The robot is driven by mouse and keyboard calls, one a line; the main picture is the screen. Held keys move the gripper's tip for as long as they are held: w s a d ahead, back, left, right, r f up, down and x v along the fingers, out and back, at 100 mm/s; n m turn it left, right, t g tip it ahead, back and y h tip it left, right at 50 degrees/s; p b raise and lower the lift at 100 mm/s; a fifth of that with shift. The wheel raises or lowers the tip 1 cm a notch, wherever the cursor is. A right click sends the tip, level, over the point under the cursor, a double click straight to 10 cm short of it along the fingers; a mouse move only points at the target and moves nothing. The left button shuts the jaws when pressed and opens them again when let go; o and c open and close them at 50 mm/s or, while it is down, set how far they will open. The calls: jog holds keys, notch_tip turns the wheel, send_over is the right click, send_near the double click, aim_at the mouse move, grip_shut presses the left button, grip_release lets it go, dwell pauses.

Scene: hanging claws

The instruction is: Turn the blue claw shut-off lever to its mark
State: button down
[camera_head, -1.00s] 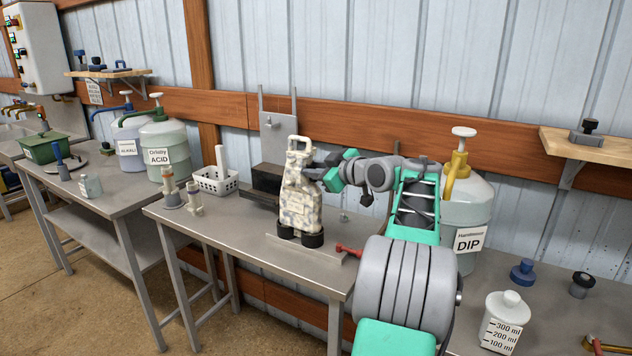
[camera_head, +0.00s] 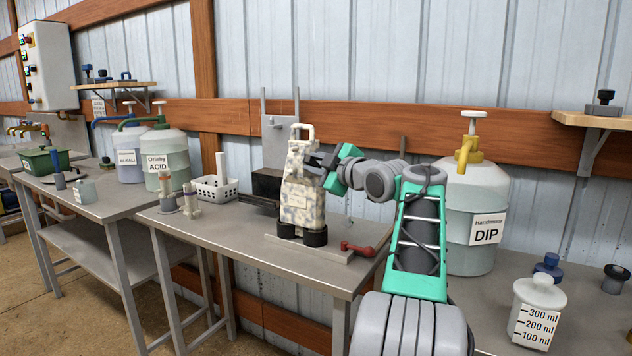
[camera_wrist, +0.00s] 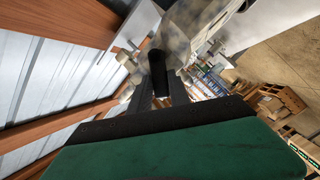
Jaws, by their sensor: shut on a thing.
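My gripper (camera_head: 318,164) reaches from the right against the upper right side of a tall cream-and-grey mottled unit (camera_head: 301,190). The unit stands upright on the middle bench, with a loop handle on top and dark round feet. In the wrist view my dark fingers (camera_wrist: 160,82) are shut on a dark rounded part (camera_wrist: 157,62) beside the mottled body (camera_wrist: 185,38). Whether that part belongs to the unit is not clear. A red lever (camera_head: 357,248) lies at the right end of the plate under the unit. I cannot make out a blue claw, its lever or a mark.
A white basket (camera_head: 216,188) and small bottles stand left on the middle bench (camera_head: 240,228). A large DIP container (camera_head: 470,225) and a measuring bottle (camera_head: 537,310) stand on the right. ACID (camera_head: 166,160) and ALKALI containers stand left. Wall shelves (camera_head: 590,119) hang at both sides.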

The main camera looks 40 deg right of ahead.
notch_tip(320, 180, down, 3)
jog(key=n+t+b, duration=0.1)
jog(key=n+b, duration=0.1)
jog(key=b, duration=0.3)
jog(key=n+t+b, duration=0.1)
jog(key=n+b, duration=0.2)
jog(key=b, duration=0.3)
jog(key=shift+a+n+t, duration=0.15)
jog(key=shift+n+t, duration=0.15)
jog(key=shift+r+n, duration=0.15)
jog(key=shift+n, duration=0.15)
jog(key=c, duration=1.3)
grip_release()
jog(key=shift+r, duration=0.1)
jog(key=shift+s, duration=0.1)
